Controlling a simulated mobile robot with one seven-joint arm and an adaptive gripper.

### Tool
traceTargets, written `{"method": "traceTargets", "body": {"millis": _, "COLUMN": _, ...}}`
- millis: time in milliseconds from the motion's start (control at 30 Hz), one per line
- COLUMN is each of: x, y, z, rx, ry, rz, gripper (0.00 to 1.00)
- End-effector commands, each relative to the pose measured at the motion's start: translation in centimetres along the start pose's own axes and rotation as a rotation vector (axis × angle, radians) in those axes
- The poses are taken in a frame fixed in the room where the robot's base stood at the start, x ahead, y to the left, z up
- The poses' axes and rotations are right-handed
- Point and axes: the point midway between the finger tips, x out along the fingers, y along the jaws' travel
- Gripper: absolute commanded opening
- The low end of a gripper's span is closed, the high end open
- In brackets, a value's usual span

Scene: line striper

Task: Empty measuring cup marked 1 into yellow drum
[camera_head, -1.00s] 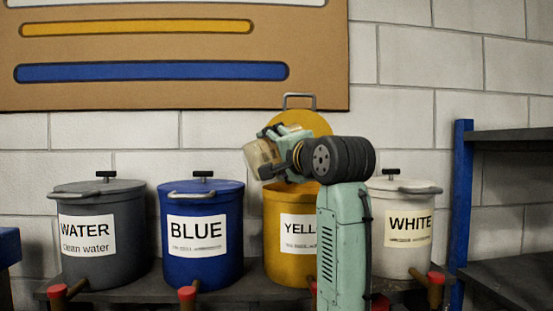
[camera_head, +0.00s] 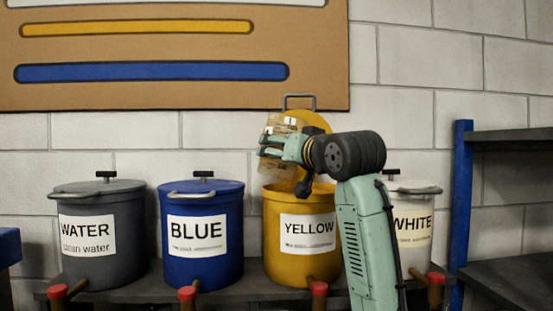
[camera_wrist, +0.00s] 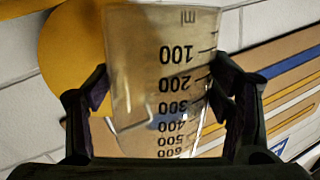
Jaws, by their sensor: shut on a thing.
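The yellow drum (camera_head: 275,237), labelled YELLOW, stands on the shelf with its lid (camera_head: 313,120) raised behind its mouth. My gripper (camera_head: 275,146) is shut on a clear measuring cup (camera_head: 267,166) and holds it above the drum's left part. The cup looks mostly clear, with a faint tan tint. I cannot see a mark 1 on it or any stream of liquid.
A grey WATER drum (camera_head: 125,220) and a BLUE drum (camera_head: 231,208) stand closed to the left. A WHITE drum (camera_head: 410,262) stands to the right, partly behind my arm. A blue-posted rack (camera_head: 462,200) is at far right.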

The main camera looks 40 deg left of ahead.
Motion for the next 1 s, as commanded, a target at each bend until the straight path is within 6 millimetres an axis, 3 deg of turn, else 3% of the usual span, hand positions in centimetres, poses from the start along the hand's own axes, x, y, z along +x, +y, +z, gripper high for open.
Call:
{"method": "traceTargets", "body": {"millis": 567, "x": -3.6, "y": -1.6, "z": -1.6, "rx": -0.232, "ry": 0.002, "rz": 0.001, "gripper": 0.31}}
{"method": "traceTargets", "body": {"millis": 1000, "x": -3.8, "y": -1.7, "z": -1.7, "rx": -0.249, "ry": 0.001, "rz": 0.0, "gripper": 0.31}}
